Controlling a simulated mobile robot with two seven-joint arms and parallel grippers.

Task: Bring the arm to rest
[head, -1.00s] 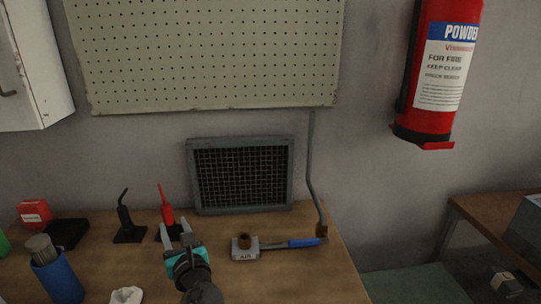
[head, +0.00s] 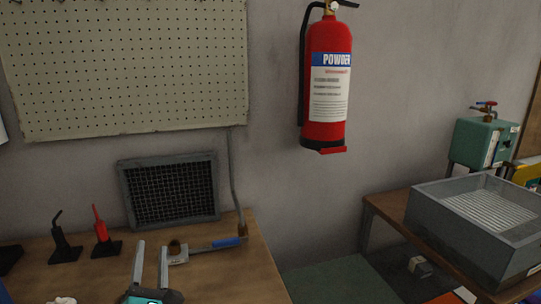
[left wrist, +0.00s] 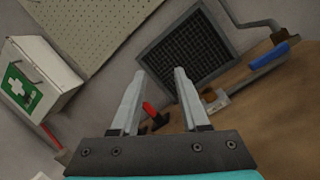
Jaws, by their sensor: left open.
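My left gripper (head: 151,268) shows at the bottom of the head view, low over the wooden workbench (head: 225,282). Its two grey fingers are apart with nothing between them. In the left wrist view the gripper (left wrist: 157,85) is also open and empty, with a red-topped tool (left wrist: 150,109) on a black base seen beyond the gap. My right gripper is not in view. No sock or sock board can be made out.
A blue-handled tool (head: 228,242) lies on the bench right of the fingers. A mesh panel (head: 170,190) leans on the wall. Black and red tools (head: 100,224) stand left. A grey bin (head: 480,225) sits on a second table at right. A fire extinguisher (head: 325,85) hangs above.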

